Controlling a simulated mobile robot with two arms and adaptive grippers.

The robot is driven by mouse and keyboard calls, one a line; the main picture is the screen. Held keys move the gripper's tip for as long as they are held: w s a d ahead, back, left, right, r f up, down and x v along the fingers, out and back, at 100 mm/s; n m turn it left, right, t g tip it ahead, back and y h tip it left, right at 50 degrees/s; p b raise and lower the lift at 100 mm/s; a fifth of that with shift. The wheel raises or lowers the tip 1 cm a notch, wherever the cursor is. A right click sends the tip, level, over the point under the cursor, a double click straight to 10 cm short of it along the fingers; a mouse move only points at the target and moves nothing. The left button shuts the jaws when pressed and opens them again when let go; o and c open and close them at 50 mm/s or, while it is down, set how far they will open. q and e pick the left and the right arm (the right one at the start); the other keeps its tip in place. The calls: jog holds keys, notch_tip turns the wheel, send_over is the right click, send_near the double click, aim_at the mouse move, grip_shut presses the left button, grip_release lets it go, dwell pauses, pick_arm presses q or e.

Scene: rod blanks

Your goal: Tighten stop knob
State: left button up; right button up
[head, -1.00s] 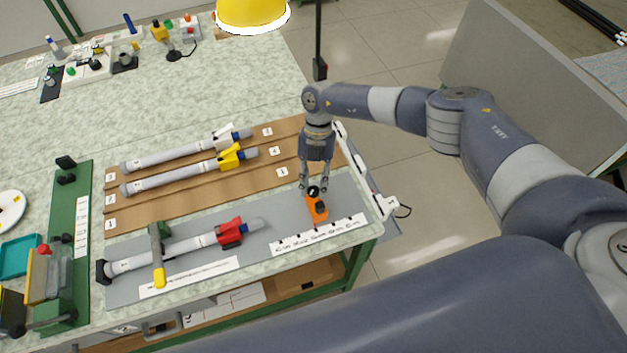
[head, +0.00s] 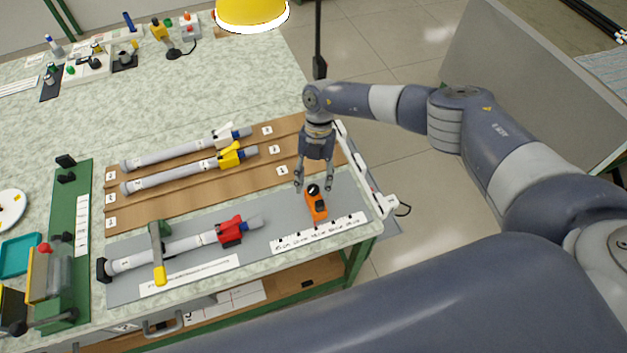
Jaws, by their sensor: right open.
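The stop knob (head: 313,190) is a small black round knob on top of an orange stop block (head: 317,207). The block sits on the grey mat near the right end of the bench, just behind a white printed scale strip (head: 318,234). My right gripper (head: 314,186) points down over the block from behind. Its fingers are spread to either side of the knob and look clear of it. It holds nothing. My left gripper is not in view.
A grey rod with a red collar (head: 230,232) lies on the mat under a green and yellow clamp (head: 158,254). Two more rods (head: 168,178) lie on the brown rack behind. A white rail (head: 366,170) runs along the bench's right edge. The back of the bench has free room.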

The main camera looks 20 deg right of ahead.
jog(key=v, duration=1.2)
jog(key=shift+f, duration=0.1)
jog(key=shift+c, duration=0.2)
